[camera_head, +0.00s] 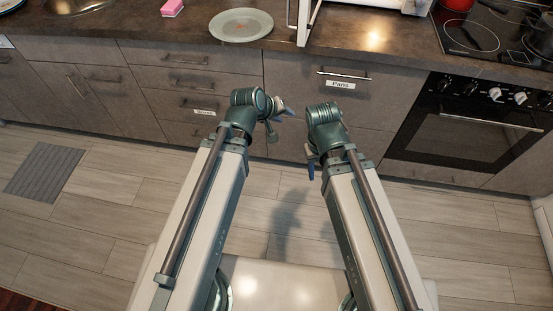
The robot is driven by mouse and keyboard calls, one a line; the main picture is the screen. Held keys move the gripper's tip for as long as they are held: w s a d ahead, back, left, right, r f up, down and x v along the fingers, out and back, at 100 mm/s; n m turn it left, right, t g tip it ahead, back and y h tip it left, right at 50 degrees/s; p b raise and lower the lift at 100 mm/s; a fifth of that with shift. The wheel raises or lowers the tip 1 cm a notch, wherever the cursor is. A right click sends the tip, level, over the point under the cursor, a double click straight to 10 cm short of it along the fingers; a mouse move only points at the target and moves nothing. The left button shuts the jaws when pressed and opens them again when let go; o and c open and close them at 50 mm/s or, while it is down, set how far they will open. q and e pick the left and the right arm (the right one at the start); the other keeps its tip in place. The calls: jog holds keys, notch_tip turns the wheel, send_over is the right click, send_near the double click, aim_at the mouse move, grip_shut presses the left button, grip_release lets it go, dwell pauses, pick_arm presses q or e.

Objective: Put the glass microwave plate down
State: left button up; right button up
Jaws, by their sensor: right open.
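The round glass plate (241,24), pale grey-green, lies flat on the dark countertop (150,32), left of the white microwave door (306,20). The microwave body (378,4) is mostly cut off by the top edge. My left gripper (285,112) is in front of the drawers, lower than the plate and apart from it. Its fingers are small and partly hidden by the wrist, so its opening cannot be told. My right gripper (311,164) hangs lower, open and empty, with a blue fingertip showing. Neither gripper touches the plate.
A pink sponge (172,7) lies left of the plate, near the sink (75,4). A cooktop (490,32) with a red pot (457,4) is at the right, above the oven (465,125). Drawers (345,85) face me. The counter between sponge and plate is clear.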

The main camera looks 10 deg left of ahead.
pick_arm(q)
jog(key=s+f+m+g+y, duration=0.2)
jog(key=s+m+g, duration=0.1)
jog(key=s, duration=0.4)
jog(key=s+f+m+g+y, duration=0.2)
jog(key=s+m+g+y, duration=0.1)
jog(key=s, duration=0.5)
jog(key=m+g, duration=0.1)
jog(key=m, duration=0.1)
jog(key=shift+d+f+m, duration=0.2)
jog(key=shift+f+m, duration=0.1)
jog(key=shift+f, duration=0.05)
grip_shut()
